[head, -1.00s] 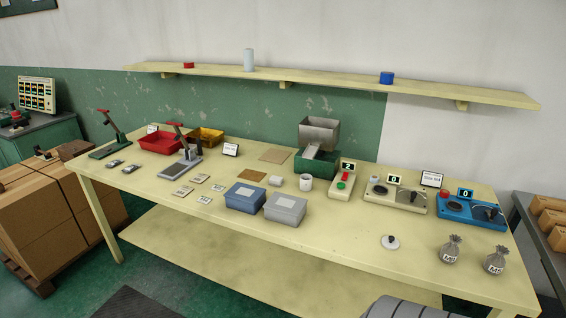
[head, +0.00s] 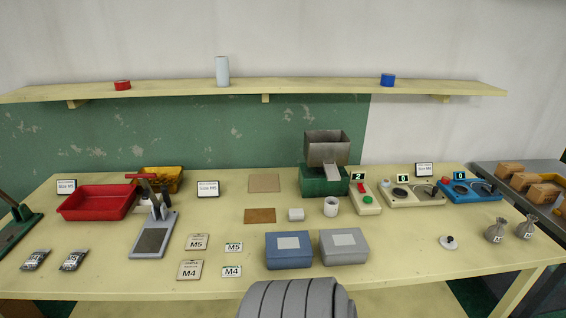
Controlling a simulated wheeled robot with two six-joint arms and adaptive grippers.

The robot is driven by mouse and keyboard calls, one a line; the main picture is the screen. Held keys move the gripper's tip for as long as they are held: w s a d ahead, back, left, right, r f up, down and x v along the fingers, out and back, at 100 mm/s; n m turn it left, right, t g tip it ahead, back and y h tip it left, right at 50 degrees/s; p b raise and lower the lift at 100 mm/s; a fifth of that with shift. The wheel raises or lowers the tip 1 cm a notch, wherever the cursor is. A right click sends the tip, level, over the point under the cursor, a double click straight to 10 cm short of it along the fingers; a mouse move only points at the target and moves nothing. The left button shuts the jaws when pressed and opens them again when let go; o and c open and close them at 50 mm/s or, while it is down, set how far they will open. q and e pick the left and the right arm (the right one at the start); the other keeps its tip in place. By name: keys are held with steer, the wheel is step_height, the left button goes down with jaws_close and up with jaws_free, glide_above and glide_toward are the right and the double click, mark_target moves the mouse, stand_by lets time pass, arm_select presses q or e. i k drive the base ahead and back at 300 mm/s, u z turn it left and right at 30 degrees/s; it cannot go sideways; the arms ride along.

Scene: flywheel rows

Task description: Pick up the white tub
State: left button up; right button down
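A small white round tub (head: 331,207) with an open top stands on the cream table, just in front of the green machine with a grey metal hopper (head: 327,148). The machine's spout points down toward the tub. A small white block-like item (head: 296,214) sits left of the tub. Neither of my grippers shows in the head view.
A blue box (head: 289,252) and a grey box (head: 344,248) stand in front of the tub. A device with a red and a green button (head: 366,199) is close on its right. A shelf (head: 300,90) runs above.

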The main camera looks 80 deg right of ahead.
mark_target(331, 203)
steer(key=i, duration=1.1)
steer(key=z, duration=4.4)
